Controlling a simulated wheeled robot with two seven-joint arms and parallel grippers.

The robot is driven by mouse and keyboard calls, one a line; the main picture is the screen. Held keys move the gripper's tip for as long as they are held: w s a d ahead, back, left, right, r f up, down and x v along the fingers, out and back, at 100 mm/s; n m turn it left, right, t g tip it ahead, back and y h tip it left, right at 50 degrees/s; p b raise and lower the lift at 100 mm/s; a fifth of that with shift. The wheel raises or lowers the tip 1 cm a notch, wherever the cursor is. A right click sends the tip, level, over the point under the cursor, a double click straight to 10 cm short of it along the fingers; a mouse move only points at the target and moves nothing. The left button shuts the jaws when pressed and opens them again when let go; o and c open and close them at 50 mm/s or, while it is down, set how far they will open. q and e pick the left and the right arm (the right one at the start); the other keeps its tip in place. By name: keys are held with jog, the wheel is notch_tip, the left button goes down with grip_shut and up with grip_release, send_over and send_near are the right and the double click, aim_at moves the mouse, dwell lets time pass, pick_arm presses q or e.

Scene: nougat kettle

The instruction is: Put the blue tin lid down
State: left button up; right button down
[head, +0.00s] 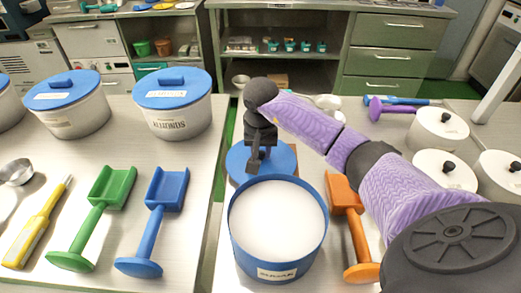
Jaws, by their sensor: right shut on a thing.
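The blue tin lid (283,162) is a flat blue disc just behind the open blue tin (245,238), which is full of white sugar. The near part of the lid is hidden by the tin's rim. My right gripper (255,164) reaches down over the lid and is shut on it, near its middle. The lid looks about level; I cannot tell whether it touches the table. My left gripper is out of view.
An orange scoop (352,225) lies right of the tin. White lidded pots (437,128) stand at the right. On the left table are blue scoop (158,220), green scoop (100,215) and blue-lidded tubs (172,118). A gap (212,210) separates the tables.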

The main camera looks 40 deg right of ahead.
jog(key=shift+f, duration=0.1)
jog(key=shift+c, duration=2.4)
grip_release()
jog(key=shift+r, duration=0.25)
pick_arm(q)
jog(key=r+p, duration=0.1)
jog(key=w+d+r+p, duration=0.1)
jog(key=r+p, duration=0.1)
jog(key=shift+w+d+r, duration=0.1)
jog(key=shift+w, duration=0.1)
pick_arm(e)
notch_tip(320, 180, up, 12)
jog(key=s+a, duration=0.1)
jog(key=shift+s, duration=0.15)
jog(key=shift+a+f, duration=0.1)
